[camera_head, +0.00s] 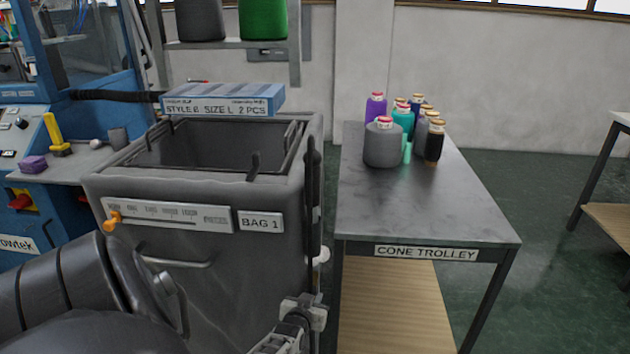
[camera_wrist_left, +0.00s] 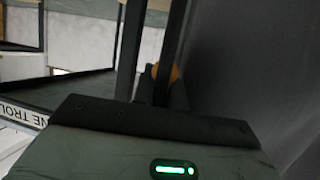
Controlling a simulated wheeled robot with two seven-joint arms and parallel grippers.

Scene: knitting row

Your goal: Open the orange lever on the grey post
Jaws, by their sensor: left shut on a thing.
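In the left wrist view an orange rounded piece (camera_wrist_left: 165,72), likely the lever's end, shows between the dark fingertips of my left gripper (camera_wrist_left: 160,86). The gripper is shut on it, and the fingers partly cover it. A broad grey surface (camera_wrist_left: 260,60) fills the right side of that view, close by; I cannot tell whether it is the post. My right gripper is not identifiable in either view.
The grey bin marked BAG 1 (camera_head: 235,280) stands beside the cone trolley (camera_head: 430,205). Several yarn cones (camera_head: 383,145) stand on the trolley. A small orange slider (camera_head: 112,220) is on the bin's front scale. A light-grey jointed part (camera_head: 300,315) shows near the bottom. Open floor lies at right.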

